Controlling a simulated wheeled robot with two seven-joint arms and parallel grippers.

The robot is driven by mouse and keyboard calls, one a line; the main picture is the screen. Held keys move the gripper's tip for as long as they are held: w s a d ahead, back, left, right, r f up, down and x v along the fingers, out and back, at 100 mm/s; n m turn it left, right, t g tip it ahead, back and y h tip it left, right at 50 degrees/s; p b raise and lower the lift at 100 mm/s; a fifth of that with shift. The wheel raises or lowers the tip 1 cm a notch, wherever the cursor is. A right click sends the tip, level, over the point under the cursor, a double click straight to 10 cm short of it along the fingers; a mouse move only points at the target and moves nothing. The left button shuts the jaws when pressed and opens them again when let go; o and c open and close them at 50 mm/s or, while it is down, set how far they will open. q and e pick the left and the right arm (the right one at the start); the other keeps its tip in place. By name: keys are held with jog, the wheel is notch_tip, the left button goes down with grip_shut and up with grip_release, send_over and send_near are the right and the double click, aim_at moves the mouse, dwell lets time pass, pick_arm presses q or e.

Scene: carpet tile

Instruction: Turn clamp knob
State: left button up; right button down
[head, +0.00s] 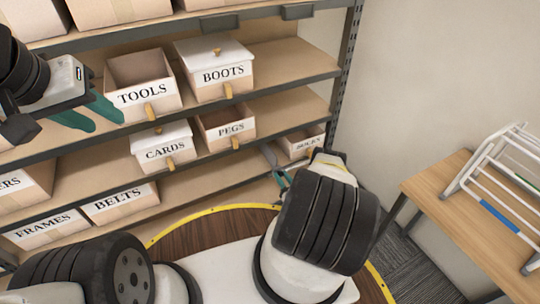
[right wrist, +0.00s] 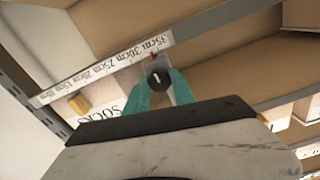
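In the right wrist view a small round black knob (right wrist: 158,76) with a white mark sits on a grey clamp body (right wrist: 181,91) near the shelf edge. My right gripper (right wrist: 160,86) has its green fingers apart, one on each side of the knob; whether they press on it I cannot tell. In the head view my right gripper (head: 283,178) is at the lower shelf by the SOCKS box, largely hidden behind my wrist, and the knob cannot be made out. My left gripper (head: 90,114) is open and empty in front of the shelves at the left.
The shelf edge bears a printed centimetre scale (right wrist: 105,69). The SOCKS box (head: 301,143) is close to my right gripper. Labelled boxes such as TOOLS (head: 143,72) and PEGS (head: 226,117) fill the shelves. A desk (head: 455,215) with a white rack (head: 500,175) stands at the right.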

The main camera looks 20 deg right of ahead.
dwell(0.3)
jog(key=n, duration=0.6)
jog(key=shift+a+n, duration=0.1)
jog(key=shift+n, duration=0.3)
jog(key=n, duration=1)
jog(key=shift+f+n, duration=0.1)
jog(key=shift+n, duration=0.3)
jog(key=n, duration=0.5)
jog(key=shift+n, duration=0.3)
jog(key=shift+s, duration=0.1)
jog(key=c, duration=1.1)
grip_release()
jog(key=shift+o, duration=0.2)
